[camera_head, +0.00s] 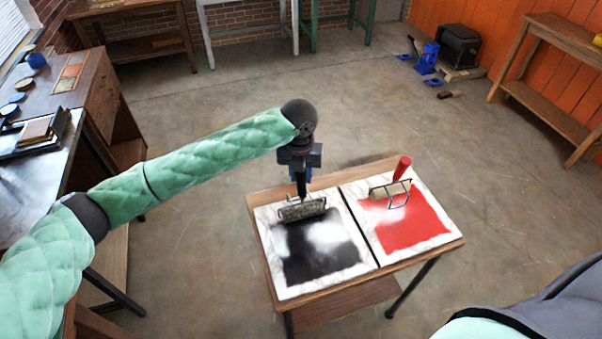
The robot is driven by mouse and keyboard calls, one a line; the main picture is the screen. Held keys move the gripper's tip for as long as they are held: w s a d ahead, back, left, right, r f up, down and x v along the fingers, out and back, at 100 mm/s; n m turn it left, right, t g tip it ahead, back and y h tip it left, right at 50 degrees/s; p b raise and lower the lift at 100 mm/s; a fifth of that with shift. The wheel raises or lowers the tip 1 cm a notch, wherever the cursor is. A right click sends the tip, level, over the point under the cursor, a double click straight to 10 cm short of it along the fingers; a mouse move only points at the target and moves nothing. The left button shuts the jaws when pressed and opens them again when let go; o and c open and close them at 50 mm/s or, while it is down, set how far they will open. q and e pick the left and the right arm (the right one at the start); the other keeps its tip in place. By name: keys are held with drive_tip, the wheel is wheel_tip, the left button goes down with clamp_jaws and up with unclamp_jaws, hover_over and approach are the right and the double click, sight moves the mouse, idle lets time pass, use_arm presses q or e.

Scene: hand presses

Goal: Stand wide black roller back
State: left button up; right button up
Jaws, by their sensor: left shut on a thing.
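The wide black roller (302,209) is at the back edge of the left slab, above a patch of black ink (312,252). Its wire frame shows around the dark, speckled cylinder. My left gripper (301,192) comes down over it from behind and is shut on its handle, which is mostly hidden by the gripper. I cannot tell whether the cylinder touches the slab. A second roller with a red handle (402,168) and a pale cylinder (390,190) rests on the right slab, above red ink (412,222). My right gripper is not in view.
Both slabs lie on a small wooden table (452,243) with dark legs. A workbench (95,85) with tins stands at the left. A wooden shelf (560,35) and blue tools (427,60) are at the back right. The floor around the table is clear.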

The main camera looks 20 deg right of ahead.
use_arm(q)
drive_tip(key=o, duration=1.4)
drive_tip(key=shift+a+r+p, duration=0.15)
drive_tip(key=shift+r+p, duration=2.7)
drive_tip(key=shift+r, duration=1.65)
